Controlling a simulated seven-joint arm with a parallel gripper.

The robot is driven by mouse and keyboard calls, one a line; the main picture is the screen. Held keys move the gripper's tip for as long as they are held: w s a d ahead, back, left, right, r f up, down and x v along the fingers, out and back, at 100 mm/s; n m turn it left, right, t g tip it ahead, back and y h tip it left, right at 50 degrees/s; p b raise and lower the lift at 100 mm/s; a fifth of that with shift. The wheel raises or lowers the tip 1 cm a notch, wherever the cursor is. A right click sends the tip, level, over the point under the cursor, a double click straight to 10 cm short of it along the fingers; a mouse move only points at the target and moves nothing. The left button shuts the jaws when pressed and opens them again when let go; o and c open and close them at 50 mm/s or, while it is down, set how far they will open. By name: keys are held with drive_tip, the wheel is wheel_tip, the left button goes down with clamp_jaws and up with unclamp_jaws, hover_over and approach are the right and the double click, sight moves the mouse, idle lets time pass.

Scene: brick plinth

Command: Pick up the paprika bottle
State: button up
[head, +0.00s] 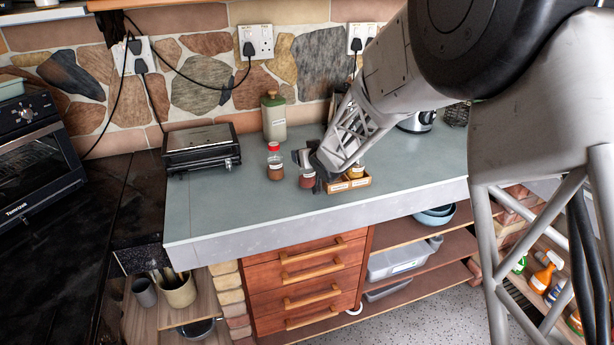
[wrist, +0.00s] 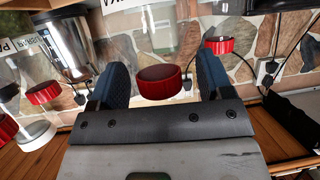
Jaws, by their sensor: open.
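A small bottle with dark red contents and a pale label (head: 306,180) stands upright on the grey-green counter, its top hidden by my gripper (head: 309,166). In the wrist view, a clear bottle with a red cap (wrist: 163,82) is between my open fingers (wrist: 164,68). Its partly cut-off label shows letters like "KA", so it appears to be the paprika bottle. The fingers are on either side of it with gaps visible. I cannot tell whether they touch it.
Another red-capped bottle (head: 275,164) stands just left. A wooden box (head: 348,184) with small jars sits close on the right. A green canister (head: 273,117) and a black grill (head: 202,150) are behind and left. The counter's front left is clear.

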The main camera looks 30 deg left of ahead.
drive_tip(key=c, duration=1.3)
drive_tip(key=shift+c, duration=0.2)
drive_tip(key=shift+r, duration=0.8)
wheel_tip(320, 180, up, 2)
drive_tip(key=shift+r, duration=0.15)
drive_tip(key=s+d+r, duration=0.1)
drive_tip(key=s+d, duration=0.8)
drive_tip(key=s, duration=0.3)
drive_tip(key=shift+s+d, duration=0.35)
